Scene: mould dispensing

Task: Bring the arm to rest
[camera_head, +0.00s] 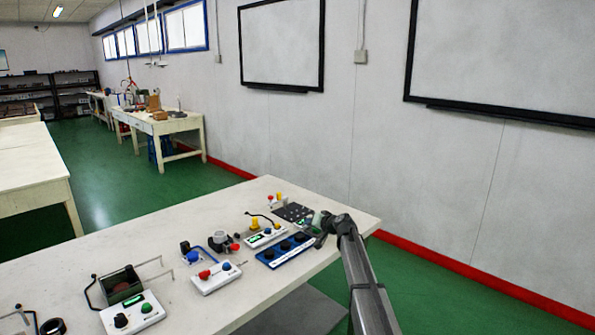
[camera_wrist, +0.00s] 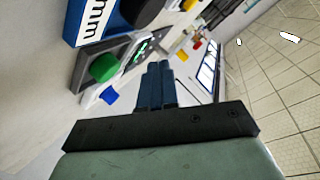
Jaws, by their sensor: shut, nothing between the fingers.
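My gripper (camera_head: 318,229) is at the end of my dark arm, over the right end of the white workbench (camera_head: 225,300). In the wrist view its blue-grey fingers (camera_wrist: 157,82) are together, with nothing between them. The fingertips point along the bench, toward the row of devices. In the head view the gripper is small and partly merged with the arm, beside a blue block with dark round wells (camera_head: 284,250). I cannot tell whether it touches anything there.
A control box with red and blue buttons (camera_head: 215,277), a box with a green display (camera_head: 133,313) and a box with a yellow part (camera_head: 265,236) stand along the bench. A dark plate (camera_head: 292,212) lies near its far end. A wall rises behind.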

